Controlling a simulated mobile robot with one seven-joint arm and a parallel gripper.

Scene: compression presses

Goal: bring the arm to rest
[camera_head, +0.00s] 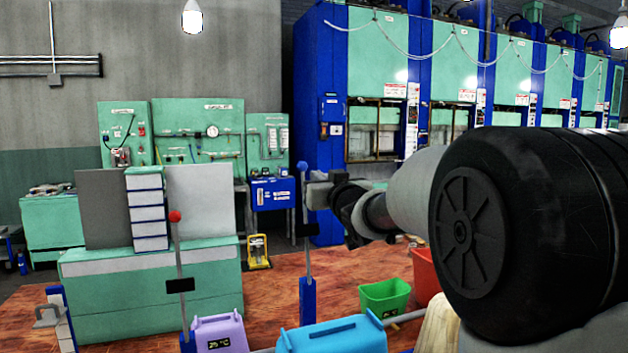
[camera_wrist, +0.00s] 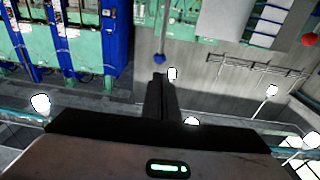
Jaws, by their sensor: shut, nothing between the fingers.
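My arm reaches in from the right in the head view, with its black joint close to the camera. My gripper (camera_head: 318,190) is at its far end, near the middle of the picture. It appears close to a lever with a blue ball (camera_head: 302,166); I cannot tell the gap in depth. In the wrist view my gripper (camera_wrist: 160,80) has its two dark fingers together, with nothing between them. The blue ball (camera_wrist: 159,58) shows just beyond the fingertips. The wrist view looks upside down, with lamps and wall around the fingers.
A red-ball lever (camera_head: 175,216) stands left of the blue one. A lilac box (camera_head: 218,330), a blue box (camera_head: 333,336), a green bin (camera_head: 385,296) and a red bin (camera_head: 425,275) are low in front. Blue-and-green presses (camera_head: 375,50) line the back right. A green cabinet (camera_head: 150,290) stands left.

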